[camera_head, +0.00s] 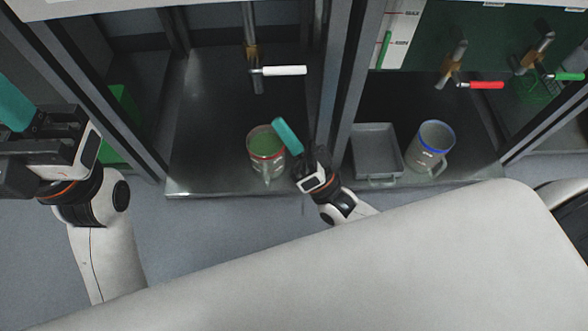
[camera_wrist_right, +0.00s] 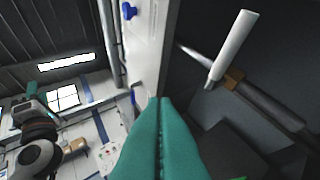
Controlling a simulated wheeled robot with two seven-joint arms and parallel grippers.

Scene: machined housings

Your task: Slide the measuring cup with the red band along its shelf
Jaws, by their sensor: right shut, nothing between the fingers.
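The measuring cup with the red band (camera_head: 265,146) stands upright on the dark metal shelf (camera_head: 205,150) of the middle bay, near its front edge. It looks green inside, and its handle points to the front. My right gripper (camera_head: 287,135) is just right of the cup, its teal fingers shut with nothing between them. Whether they touch the cup's rim I cannot tell. The shut fingers (camera_wrist_right: 160,140) fill the lower middle of the right wrist view, where the cup is not clearly seen. My left gripper (camera_head: 18,105) is at the far left, away from the cup; its jaw opening is unclear.
A tap with a white handle (camera_head: 285,71) hangs above the shelf behind the cup. A grey post (camera_head: 345,100) parts this bay from the right one, which holds a grey tray (camera_head: 376,152) and a blue-banded cup (camera_head: 430,146). The shelf left of the red-banded cup is clear.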

